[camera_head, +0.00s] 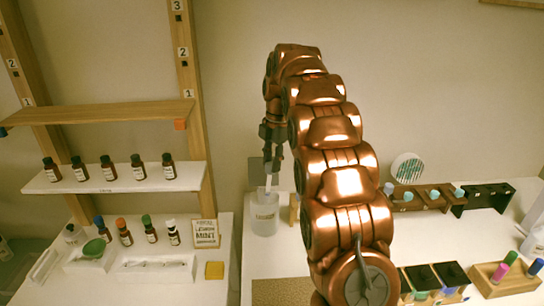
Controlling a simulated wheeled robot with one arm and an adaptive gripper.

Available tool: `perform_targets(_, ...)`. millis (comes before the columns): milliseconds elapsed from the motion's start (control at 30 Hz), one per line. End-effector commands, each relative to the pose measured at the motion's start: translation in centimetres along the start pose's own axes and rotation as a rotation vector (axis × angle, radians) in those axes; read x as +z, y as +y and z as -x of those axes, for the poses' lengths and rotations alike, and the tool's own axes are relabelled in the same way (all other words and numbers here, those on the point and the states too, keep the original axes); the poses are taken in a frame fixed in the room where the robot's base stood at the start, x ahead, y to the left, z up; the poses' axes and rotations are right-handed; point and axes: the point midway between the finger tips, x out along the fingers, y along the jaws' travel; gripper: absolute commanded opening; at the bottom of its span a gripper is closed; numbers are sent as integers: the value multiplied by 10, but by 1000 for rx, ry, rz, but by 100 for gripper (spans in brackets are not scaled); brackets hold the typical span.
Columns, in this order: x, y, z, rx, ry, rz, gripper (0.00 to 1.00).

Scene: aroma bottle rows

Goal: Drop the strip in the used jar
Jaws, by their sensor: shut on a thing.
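My gripper (272,150) points down in the middle of the head view, at the far end of my copper-coloured arm. It is shut on a thin white strip (269,181) that hangs below the fingers. A clear, whitish jar (264,220) with a pale label stands on the right-hand table right under the strip. The strip's lower end is at or just above the jar's mouth; I cannot tell whether it is inside. The jar's label is too small to read.
Several brown bottles stand on a white shelf (182,180) at left, with more below beside a sign (205,234). A small wooden block (294,209) stands right of the jar. Dark racks (487,197) and a wooden holder (508,285) are at right. My arm hides the table's middle.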

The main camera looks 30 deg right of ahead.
Motion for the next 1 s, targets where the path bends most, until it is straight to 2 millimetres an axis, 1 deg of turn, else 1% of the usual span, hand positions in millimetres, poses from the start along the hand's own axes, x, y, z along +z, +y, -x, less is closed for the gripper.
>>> perform_targets(33, 0, 0, -9, 0, 0, 0, 10)
perform_targets(600, 4, -4, -54, -2, 1, 0, 10)
perform_targets(800, 5, -4, -63, -2, 2, -1, 10)
perform_targets(1000, 5, -4, -64, -1, 1, 0, 10)
